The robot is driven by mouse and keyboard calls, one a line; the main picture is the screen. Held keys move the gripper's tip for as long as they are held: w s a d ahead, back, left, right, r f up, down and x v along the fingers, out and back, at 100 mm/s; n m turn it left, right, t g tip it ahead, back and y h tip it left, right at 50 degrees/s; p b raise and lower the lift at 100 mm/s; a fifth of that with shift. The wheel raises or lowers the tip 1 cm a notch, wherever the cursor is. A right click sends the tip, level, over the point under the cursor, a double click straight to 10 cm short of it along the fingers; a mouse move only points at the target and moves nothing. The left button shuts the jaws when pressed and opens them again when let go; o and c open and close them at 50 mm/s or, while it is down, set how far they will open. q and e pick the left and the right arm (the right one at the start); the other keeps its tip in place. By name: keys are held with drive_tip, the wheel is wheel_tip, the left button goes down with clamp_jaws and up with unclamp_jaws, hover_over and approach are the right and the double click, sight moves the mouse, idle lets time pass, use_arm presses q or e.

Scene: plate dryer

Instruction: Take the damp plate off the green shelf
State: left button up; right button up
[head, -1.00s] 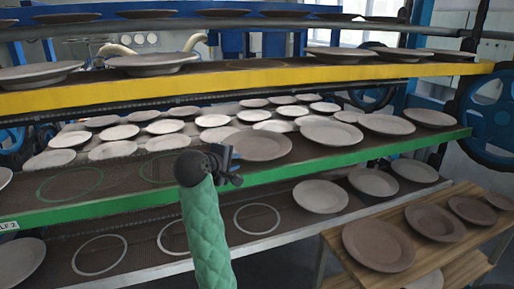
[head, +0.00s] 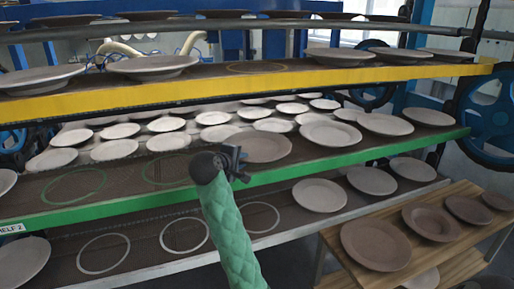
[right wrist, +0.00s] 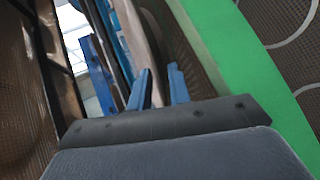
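The damp plate (head: 268,148), darker brown than the pale plates behind it, lies on the green-edged shelf (head: 110,207) near the middle of the head view. My right gripper (head: 243,163) is at the left front side of this plate and hides part of its near left rim. In the right wrist view the two blue fingers (right wrist: 160,86) stand apart, with the edge of a brownish plate (right wrist: 148,45) running up from between them. Whether either finger touches it I cannot tell. My left gripper is not in view.
The yellow-edged shelf (head: 205,91) with pale plates runs close above. A lower shelf (head: 145,262) holds plates and empty ring marks. A wooden rack (head: 333,238) with brown plates stands at the lower right. Empty green rings (head: 73,187) lie to the left on the green shelf.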

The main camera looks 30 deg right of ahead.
drive_tip(key=shift+c, duration=0.2)
clamp_jaws()
idle(1.4)
